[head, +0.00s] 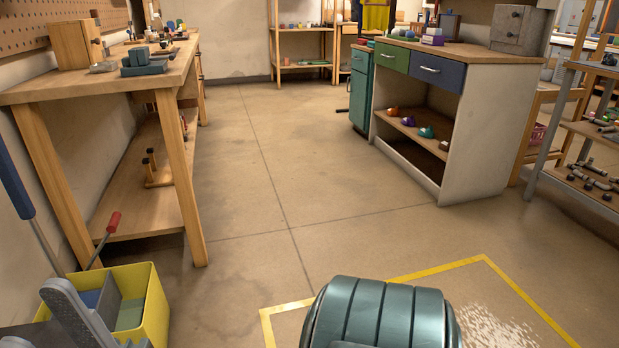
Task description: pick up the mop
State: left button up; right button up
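A long pole with a blue grip (14,185) and a grey shaft leans at the far left edge; it looks like the mop's handle. Its lower end runs down behind a yellow bucket (156,308) in the lower left corner. No mop head can be made out. A grey slanted part (75,312) and grey and green inner parts show in the bucket; it looks like a wringer. A thin lever with a red grip (113,222) rises from it. Neither of my grippers can be made out in the head view.
A wooden workbench (118,82) stands behind the bucket along the left wall. Yellow tape (440,270) marks the floor around a whitish patch (495,328). A cabinet (487,130) with shelves stands at right. The middle floor is clear.

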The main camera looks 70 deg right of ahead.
aim_at(10, 180)
jog(key=z, duration=3.75)
jog(key=k+j, duration=0.1)
jog(key=j, duration=0.25)
jog(key=k+j, duration=0.1)
jog(key=j, duration=0.25)
jog(key=u, duration=2.45)
